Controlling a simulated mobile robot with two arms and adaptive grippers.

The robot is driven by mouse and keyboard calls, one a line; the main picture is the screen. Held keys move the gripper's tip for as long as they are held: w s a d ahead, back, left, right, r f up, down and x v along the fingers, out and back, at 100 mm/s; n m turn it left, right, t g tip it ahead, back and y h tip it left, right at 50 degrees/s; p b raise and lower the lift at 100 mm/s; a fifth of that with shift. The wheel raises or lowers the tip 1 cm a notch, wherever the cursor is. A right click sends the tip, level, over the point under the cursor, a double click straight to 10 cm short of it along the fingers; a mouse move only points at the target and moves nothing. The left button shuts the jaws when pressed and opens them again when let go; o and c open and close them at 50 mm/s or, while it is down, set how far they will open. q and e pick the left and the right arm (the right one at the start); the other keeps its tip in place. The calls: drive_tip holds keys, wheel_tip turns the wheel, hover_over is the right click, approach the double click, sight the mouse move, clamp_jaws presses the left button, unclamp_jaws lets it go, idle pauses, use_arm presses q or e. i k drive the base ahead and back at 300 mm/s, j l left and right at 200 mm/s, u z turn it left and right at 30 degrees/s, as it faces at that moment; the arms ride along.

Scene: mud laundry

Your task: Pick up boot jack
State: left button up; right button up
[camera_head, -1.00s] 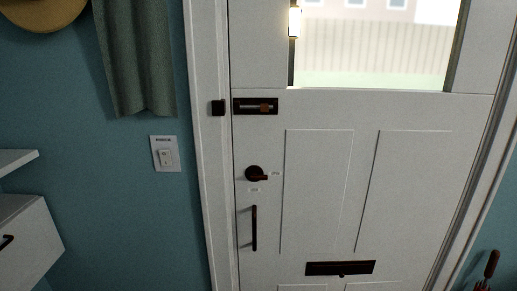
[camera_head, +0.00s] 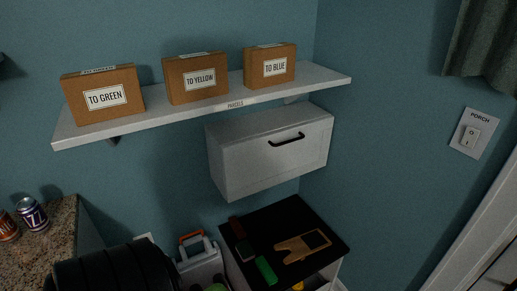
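The boot jack appears to be the flat, light-wood piece (camera_head: 290,249) with a notched end, lying on the black top of a small low cabinet (camera_head: 318,222) in the corner. A dark rectangular inset shows at its right part. Nothing covers it. Neither of my grippers can be made out in the head view.
A dark brush-like item (camera_head: 241,243) and a green block (camera_head: 265,269) lie left of the wood piece. A white wall drawer (camera_head: 270,160) hangs above, under a shelf (camera_head: 330,82) with three parcels. A dark ribbed shape (camera_head: 110,272) fills the bottom left.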

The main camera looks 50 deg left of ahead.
sight(302, 246)
drive_tip(key=u, duration=1.1)
drive_tip(key=i+l+u, duration=0.25)
drive_tip(key=i+l, duration=0.2)
drive_tip(key=i, duration=0.2)
